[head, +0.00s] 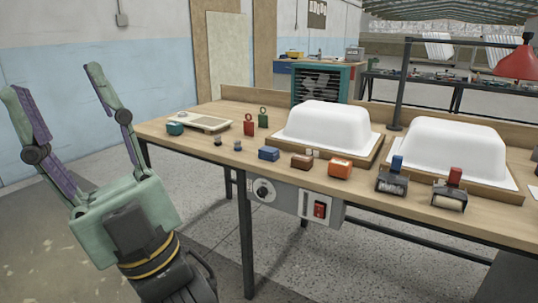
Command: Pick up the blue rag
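A small blue block-like item (268,153), which may be the folded blue rag, lies near the front edge of the wooden workbench (220,150). It is in front of the left white tub shell. It is too small to tell whether it is cloth. My gripper (53,79) is at the left of the head view, fingers pointing up and wide apart. It is open and empty, left of the bench and well apart from the blue item.
A brown block (302,161) and an orange one (340,167) lie right of the blue item. Two white tub shells (325,127) (455,150) stand behind. A teal item (175,128) lies at the left end. A control box (297,200) hangs below.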

